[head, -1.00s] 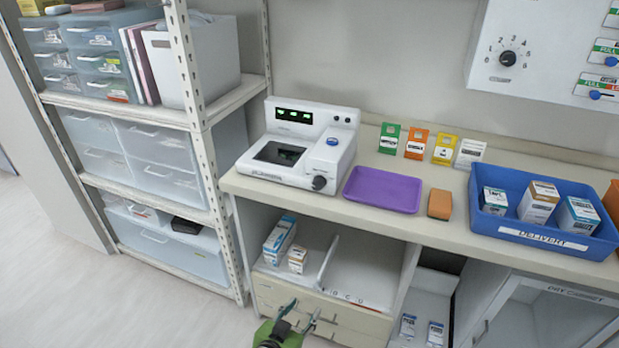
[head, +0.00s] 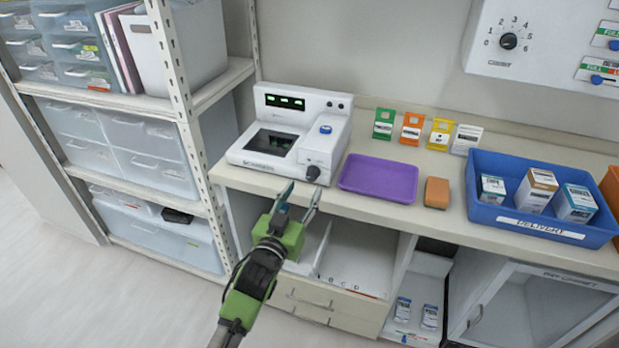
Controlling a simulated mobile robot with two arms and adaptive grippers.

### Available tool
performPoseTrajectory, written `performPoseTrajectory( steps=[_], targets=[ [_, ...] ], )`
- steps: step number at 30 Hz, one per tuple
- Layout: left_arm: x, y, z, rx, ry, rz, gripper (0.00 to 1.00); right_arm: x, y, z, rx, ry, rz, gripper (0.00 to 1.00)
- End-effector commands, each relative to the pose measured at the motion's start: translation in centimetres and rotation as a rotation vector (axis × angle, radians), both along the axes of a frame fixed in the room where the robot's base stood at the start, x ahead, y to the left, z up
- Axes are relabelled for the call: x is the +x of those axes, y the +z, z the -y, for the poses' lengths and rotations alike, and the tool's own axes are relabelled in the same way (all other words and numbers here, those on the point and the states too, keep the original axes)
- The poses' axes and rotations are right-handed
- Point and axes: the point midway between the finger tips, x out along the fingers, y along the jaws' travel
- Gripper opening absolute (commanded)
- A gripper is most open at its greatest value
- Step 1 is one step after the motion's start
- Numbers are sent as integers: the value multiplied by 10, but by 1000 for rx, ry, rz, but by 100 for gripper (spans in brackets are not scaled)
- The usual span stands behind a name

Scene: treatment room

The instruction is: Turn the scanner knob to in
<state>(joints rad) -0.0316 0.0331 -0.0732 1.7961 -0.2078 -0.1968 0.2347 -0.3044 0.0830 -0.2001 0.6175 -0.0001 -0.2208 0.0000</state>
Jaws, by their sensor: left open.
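The white scanner (head: 288,140) stands on the counter, with a lit green display, a dark window and a blue button on top. Its black knob (head: 312,173) sits low on the front right corner. My left gripper (head: 301,191) is open and empty, with its fingers pointing up just in front of and below the knob. I cannot tell whether a fingertip touches the knob. The knob's marking is too small to read. My right gripper does not show.
A purple tray (head: 378,179) and an orange sponge (head: 437,193) lie right of the scanner. A blue delivery bin (head: 541,228) holds boxes further right. Colored cards stand behind the tray. A shelf rack (head: 176,75) stands close on the left. The counter's front edge is near my gripper.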

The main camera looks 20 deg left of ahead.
Motion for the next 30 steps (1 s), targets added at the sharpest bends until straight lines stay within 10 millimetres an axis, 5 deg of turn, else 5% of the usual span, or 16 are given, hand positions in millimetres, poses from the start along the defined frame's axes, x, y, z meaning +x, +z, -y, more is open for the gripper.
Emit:
performPoseTrajectory(
  steps=[9,23,27,30],
  targets=[
    [48,1,2,0,0,1,42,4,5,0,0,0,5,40],
    [58,0,2,0,0,0,42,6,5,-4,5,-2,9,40],
    [58,0,2,0,0,0,5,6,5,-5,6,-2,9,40],
    [58,0,2,0,0,0,3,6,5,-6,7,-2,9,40]
  ],
)
